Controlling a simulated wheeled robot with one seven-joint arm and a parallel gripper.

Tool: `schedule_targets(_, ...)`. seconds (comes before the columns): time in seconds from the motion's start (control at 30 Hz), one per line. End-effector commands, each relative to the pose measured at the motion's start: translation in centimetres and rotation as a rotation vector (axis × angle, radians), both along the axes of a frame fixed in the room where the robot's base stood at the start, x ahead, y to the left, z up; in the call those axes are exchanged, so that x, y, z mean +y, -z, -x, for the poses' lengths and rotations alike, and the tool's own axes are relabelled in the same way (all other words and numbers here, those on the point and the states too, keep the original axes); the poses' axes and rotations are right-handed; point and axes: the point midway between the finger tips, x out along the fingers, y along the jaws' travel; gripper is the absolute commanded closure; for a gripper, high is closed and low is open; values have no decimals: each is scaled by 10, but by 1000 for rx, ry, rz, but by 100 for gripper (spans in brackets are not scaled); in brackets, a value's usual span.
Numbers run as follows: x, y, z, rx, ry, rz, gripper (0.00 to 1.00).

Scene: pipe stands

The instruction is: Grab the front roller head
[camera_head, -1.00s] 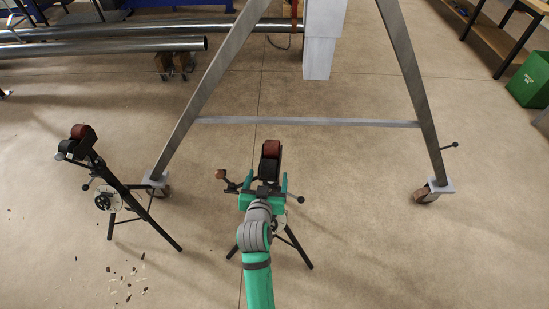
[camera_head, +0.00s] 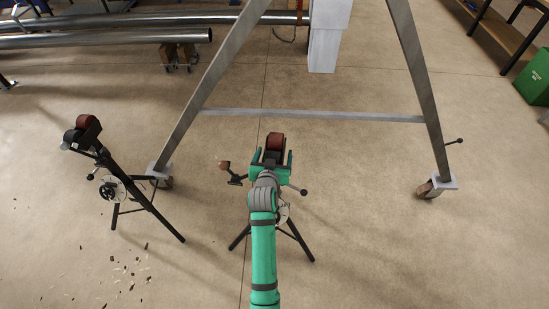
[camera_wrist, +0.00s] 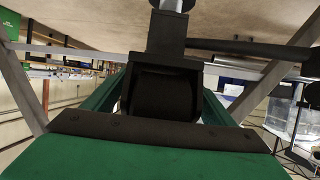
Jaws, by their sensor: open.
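The front pipe stand carries a roller head with a dark red roller (camera_head: 275,141) on a black bracket. My gripper (camera_head: 271,160) is at this head, its green fingers on either side of it and open. In the wrist view the black roller head (camera_wrist: 163,92) sits between the two green fingers, close to the palm. I cannot tell whether either finger touches it. The stand's black legs (camera_head: 296,240) spread on the floor below, partly hidden by my arm. A second pipe stand with a similar roller head (camera_head: 83,128) stands to the left.
A grey A-frame gantry (camera_head: 312,114) with a crossbar and caster wheels (camera_head: 433,188) stands just behind. Long metal pipes (camera_head: 110,38) lie at the back left. A green bin (camera_head: 536,78) is at the right. Small debris (camera_head: 125,272) lies on the floor at lower left.

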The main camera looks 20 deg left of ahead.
Motion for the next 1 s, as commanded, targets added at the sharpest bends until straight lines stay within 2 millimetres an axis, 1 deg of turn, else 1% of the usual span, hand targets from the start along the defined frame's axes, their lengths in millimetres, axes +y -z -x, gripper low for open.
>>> schedule_targets(0.17,0,0,0,0,0,0,22)
schedule_targets(0.27,0,0,0,0,1,0,43)
schedule_targets(0.3,-1,0,0,0,1,-1,53)
schedule_targets(0.47,-1,0,0,0,1,-1,91)
schedule_targets(0.77,0,-6,-1,-7,0,-2,92)
schedule_targets(0.87,0,-16,-1,-8,1,-3,92)
schedule_targets(1.0,0,-40,-2,-10,2,-6,92)
